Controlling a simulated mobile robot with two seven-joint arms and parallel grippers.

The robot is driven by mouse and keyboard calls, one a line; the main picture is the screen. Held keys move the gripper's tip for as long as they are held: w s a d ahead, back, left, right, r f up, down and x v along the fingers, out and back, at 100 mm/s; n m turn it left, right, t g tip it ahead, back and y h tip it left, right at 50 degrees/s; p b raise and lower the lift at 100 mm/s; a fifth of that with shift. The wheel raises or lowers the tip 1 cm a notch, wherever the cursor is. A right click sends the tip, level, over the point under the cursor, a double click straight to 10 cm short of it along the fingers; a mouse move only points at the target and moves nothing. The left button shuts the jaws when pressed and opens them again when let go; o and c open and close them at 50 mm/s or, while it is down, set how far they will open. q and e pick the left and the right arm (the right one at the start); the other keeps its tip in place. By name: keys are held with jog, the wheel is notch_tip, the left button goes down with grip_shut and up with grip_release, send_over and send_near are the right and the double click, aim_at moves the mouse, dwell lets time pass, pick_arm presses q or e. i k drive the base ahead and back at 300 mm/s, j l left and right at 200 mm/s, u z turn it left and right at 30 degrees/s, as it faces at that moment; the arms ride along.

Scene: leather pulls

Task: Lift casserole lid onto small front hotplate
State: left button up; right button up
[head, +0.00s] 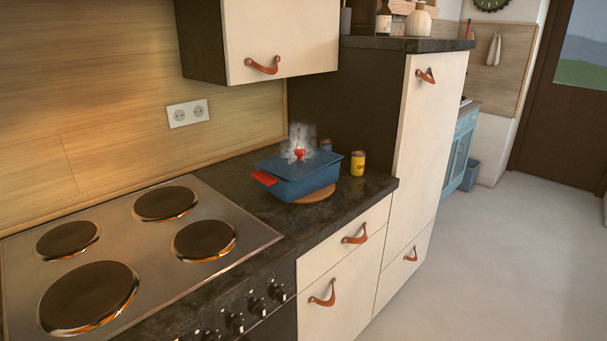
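A blue rectangular casserole (310,184) with a red handle at its left end sits on a round wooden board on the dark worktop, right of the hob. Its blue lid (322,163) lies on top and has a red knob (300,154) in the middle. Pale steam around the knob partly blurs it. The small front hotplate (203,239) is the dark disc at the right of the hob, nearest the casserole; its top is bare. Neither of my grippers is in the head view.
A larger front hotplate (88,296) and two rear hotplates are also bare. A yellow tin (358,163) stands right of the casserole, with a dark jar behind. A wall cupboard (280,40) hangs above; a tall cabinet (420,140) bounds the worktop's right end.

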aim_at(296, 171)
jog(key=i+l, duration=0.15)
jog(key=l, duration=0.2)
jog(key=i+l+u, duration=0.15)
jog(key=l, duration=0.2)
jog(key=i+l, duration=0.2)
jog(key=l, duration=0.15)
jog(key=i+l+u, duration=0.1)
jog(key=l, duration=0.25)
jog(key=i+l+u, duration=0.1)
jog(key=l, duration=0.3)
jog(key=i, duration=0.05)
